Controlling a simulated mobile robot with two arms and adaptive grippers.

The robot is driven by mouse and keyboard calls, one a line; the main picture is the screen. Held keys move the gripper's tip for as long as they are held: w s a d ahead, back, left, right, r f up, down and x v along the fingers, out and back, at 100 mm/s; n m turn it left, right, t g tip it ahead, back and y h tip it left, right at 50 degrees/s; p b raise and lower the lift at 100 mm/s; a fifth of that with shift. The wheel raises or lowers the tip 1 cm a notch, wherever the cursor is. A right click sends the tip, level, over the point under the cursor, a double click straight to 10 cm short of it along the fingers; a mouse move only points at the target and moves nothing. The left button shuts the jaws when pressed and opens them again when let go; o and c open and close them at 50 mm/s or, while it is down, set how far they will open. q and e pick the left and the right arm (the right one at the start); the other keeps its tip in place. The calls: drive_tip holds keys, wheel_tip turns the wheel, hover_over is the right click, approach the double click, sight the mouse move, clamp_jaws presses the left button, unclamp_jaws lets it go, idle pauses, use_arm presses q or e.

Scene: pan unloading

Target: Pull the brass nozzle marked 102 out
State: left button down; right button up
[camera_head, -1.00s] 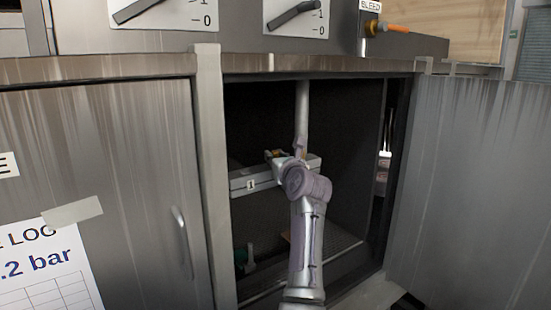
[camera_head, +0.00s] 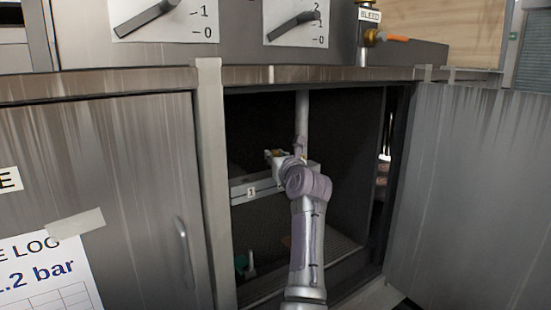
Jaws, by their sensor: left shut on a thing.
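My left arm reaches into the open cabinet, and its gripper (camera_head: 279,155) is small and partly hidden by my own wrist. The gripper is shut on a small brass-coloured piece (camera_head: 276,153), which looks like the brass nozzle; its number cannot be read. It is just above a pale rail (camera_head: 242,194) that runs across the cabinet and bears a small numbered label (camera_head: 251,192). I cannot tell whether the piece still touches the rail. My right gripper is not in view.
The cabinet's right door (camera_head: 470,190) stands open; the left door (camera_head: 110,160) is shut. A vertical pipe (camera_head: 302,115) stands behind my wrist. A small green fitting (camera_head: 241,262) is low inside. A bleed valve with an orange handle (camera_head: 388,38) is above.

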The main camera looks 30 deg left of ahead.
use_arm(q)
drive_tip(key=shift+r+p, duration=0.75)
drive_tip(key=shift+r, duration=0.5)
